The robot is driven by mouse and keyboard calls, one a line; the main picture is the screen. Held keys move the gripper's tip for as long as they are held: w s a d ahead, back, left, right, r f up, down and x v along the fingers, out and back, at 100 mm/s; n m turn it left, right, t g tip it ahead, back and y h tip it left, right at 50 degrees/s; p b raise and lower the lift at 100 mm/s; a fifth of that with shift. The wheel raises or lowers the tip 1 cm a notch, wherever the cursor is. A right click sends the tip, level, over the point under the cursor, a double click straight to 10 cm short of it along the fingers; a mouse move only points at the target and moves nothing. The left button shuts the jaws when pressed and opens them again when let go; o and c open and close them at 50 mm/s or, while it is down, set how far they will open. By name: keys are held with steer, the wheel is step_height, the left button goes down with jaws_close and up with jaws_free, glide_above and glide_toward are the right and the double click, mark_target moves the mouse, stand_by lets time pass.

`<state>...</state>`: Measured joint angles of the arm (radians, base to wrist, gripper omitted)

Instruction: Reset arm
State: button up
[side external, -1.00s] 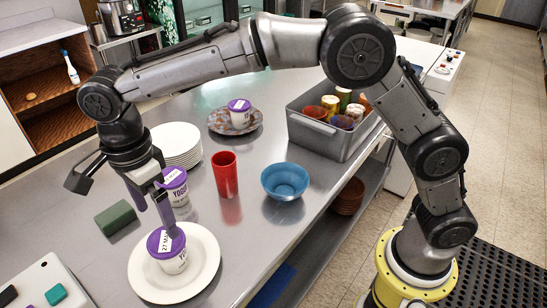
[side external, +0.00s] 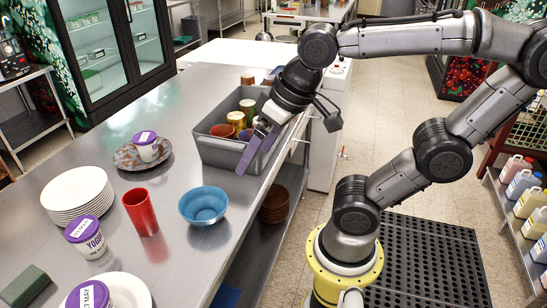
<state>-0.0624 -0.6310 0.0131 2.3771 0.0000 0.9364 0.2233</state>
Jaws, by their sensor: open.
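My gripper (side external: 270,160) is open and empty. It hangs in front of the right end of the grey bin (side external: 215,155), its purple finger crossing the bin in the picture; I cannot tell whether it touches it. The arm reaches over from the right. A yogurt cup with a purple lid (side external: 88,295) stands on a white plate (side external: 128,288) at the bottom edge, partly cut off. A second yogurt cup (side external: 86,235) stands on the counter behind it. A third (side external: 146,146) sits on a patterned plate (side external: 128,158).
The bin holds several coloured cups (side external: 237,120). A red cup (side external: 140,212), a blue bowl (side external: 203,205), stacked white plates (side external: 77,195) and a green sponge (side external: 25,286) stand on the steel counter (side external: 180,258). Bottles (side external: 520,180) fill a rack at the right.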

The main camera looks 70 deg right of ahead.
steer(key=s+f+n, duration=0.1)
steer(key=s+d+f, duration=0.1)
steer(key=s, duration=0.1)
steer(key=shift+d+n, duration=0.1)
steer(key=shift+n, duration=0.3)
